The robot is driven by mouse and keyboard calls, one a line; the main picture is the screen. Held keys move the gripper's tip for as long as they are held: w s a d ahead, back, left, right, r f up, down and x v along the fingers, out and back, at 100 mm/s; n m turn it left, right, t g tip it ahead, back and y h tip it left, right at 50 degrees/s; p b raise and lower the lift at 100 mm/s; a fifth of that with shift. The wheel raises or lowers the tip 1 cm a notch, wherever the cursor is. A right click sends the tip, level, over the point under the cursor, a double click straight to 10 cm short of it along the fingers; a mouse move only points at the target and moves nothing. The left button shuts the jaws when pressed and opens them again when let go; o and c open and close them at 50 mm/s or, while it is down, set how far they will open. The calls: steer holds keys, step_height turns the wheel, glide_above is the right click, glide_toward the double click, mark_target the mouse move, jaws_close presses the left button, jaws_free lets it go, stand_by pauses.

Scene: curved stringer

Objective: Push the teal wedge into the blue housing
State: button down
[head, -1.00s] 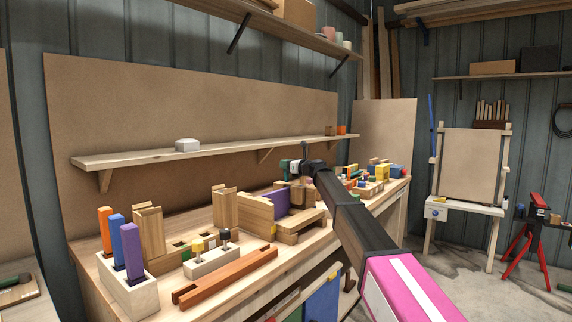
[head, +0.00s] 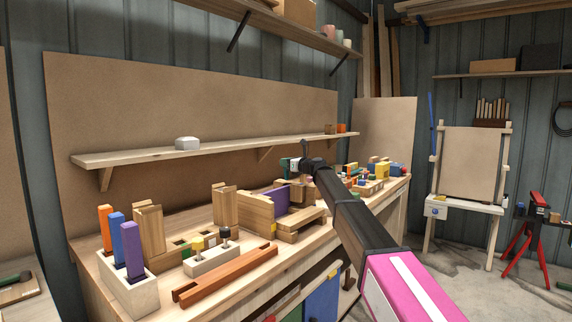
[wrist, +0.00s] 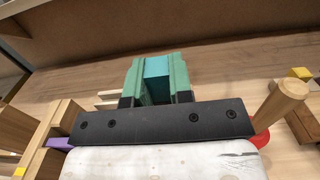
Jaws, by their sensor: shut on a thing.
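The teal wedge (wrist: 157,72) shows in the wrist view between the two green fingers of my gripper (wrist: 156,80). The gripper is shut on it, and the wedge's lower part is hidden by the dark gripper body. In the head view my gripper (head: 288,164) is above the back of the bench, near a wooden fixture with a purple panel; the wedge cannot be made out there. A small blue block (head: 397,170) stands at the bench's far right end. I cannot tell whether it is the blue housing, and no housing shows clearly in the wrist view.
The bench (head: 250,285) is crowded. A holder with orange, blue and purple posts (head: 130,288) stands at left, with a reddish rail (head: 228,273) in front. A wooden shelf (head: 225,148) runs behind. In the wrist view, a round wooden peg (wrist: 280,105) is right of the gripper.

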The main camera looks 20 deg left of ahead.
mark_target(286, 179)
steer(key=shift+f, duration=2.35)
steer(key=c, duration=0.9)
jaws_free()
steer(key=shift+c, duration=0.2)
steer(key=v, duration=1)
steer(key=shift+s+d, duration=0.25)
steer(key=shift+d, duration=0.1)
